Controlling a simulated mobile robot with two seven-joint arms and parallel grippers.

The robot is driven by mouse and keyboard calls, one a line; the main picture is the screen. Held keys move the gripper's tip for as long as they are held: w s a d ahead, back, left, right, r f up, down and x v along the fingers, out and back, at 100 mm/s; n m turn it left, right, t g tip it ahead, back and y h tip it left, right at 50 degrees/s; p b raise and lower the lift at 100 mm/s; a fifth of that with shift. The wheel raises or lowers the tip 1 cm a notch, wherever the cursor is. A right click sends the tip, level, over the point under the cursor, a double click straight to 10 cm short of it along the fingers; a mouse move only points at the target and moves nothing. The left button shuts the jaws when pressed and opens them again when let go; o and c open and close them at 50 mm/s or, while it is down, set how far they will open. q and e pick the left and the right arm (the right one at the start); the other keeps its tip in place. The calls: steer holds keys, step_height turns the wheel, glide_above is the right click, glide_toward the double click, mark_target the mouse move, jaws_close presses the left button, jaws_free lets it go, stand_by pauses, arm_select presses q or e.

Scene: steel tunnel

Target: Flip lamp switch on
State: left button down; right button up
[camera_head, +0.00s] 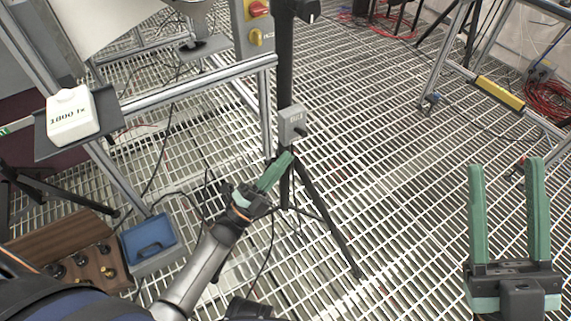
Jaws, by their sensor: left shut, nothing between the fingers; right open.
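A small grey switch box (291,122) is fixed to the black upright pole of a tripod stand (286,70). A dark knob or lever sticks out on its right side; its position is too small to tell. My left gripper (285,160), with green fingers, is shut and empty. Its tips are just below the box in the picture, in front of the pole; I cannot tell whether they touch it. My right gripper (505,168) is open and empty at the right, well apart from the stand.
A grey panel with red and yellow knobs (254,24) is left of the pole. A white container (72,116) sits on a dark shelf at left. A blue-topped box (149,240) and wooden box (60,240) are at lower left.

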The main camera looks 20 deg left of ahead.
arm_select(q)
steer(key=v, duration=1)
steer(key=shift+s+d+r, duration=0.15)
steer(key=shift+s+d, duration=0.1)
steer(key=shift+s, duration=0.05)
arm_select(e)
steer(key=shift+f, duration=0.1)
